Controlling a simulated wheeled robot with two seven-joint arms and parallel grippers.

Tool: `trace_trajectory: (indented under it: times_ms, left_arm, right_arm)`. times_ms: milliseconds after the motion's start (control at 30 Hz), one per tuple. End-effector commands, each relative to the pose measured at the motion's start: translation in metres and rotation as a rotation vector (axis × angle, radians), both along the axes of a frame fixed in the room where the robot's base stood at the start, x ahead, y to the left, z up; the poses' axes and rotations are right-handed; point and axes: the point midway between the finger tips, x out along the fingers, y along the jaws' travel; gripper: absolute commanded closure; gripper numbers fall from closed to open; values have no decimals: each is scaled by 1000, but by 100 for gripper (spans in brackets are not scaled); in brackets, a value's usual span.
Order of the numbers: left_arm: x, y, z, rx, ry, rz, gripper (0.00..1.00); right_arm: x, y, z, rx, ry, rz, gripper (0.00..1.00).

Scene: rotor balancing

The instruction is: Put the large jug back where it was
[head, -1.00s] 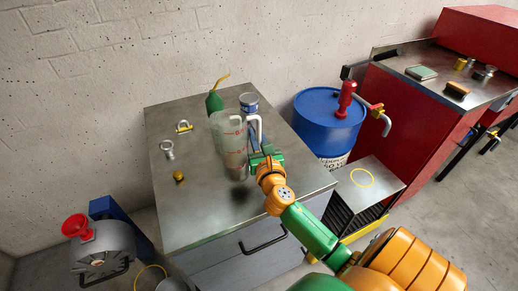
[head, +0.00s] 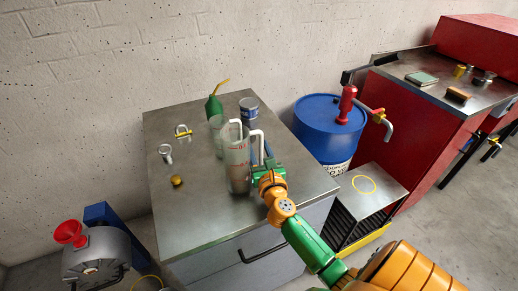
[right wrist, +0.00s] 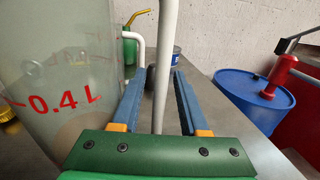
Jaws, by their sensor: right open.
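The large jug (head: 236,172) is clear plastic with red markings and a white handle. It stands upright on the steel-topped cabinet (head: 205,225), near the middle. In the right wrist view the jug (right wrist: 55,75) fills the left side, with a red 0.4 L mark. My right gripper (head: 258,156) is at the handle side of the jug. In the right wrist view its blue fingers (right wrist: 159,90) are apart, with the white handle between them and gaps on both sides. A second, smaller clear jug (head: 216,128) stands just behind. My left gripper is not in view.
A green oil can (head: 213,107) and a blue-white tin (head: 249,110) stand behind the jugs. Small metal and yellow parts (head: 177,181) lie at left. A blue drum (head: 325,120) with a red pump stands right of the cabinet. The cabinet's front left top is clear.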

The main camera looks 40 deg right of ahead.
Motion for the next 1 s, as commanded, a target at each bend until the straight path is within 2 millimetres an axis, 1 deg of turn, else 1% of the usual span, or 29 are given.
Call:
trace_trajectory:
  times_ms: [100,167,300,500,600,700,833,1000]
  left_arm:
    - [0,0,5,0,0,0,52]
    - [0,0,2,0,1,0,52]
    - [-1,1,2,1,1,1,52]
    - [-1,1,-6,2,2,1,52]
    - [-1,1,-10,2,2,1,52]
    - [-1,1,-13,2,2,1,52]
    - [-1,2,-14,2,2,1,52]
    - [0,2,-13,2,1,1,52]
  right_arm:
    - [0,0,6,1,0,0,56]
    - [-6,3,2,0,1,2,56]
    - [-32,15,1,1,3,1,56]
    - [-72,34,-1,2,2,2,56]
    - [-88,41,0,3,1,0,56]
    - [-101,47,0,1,0,0,56]
    - [-108,50,2,1,0,-1,56]
    - [-109,51,4,0,-1,-1,56]
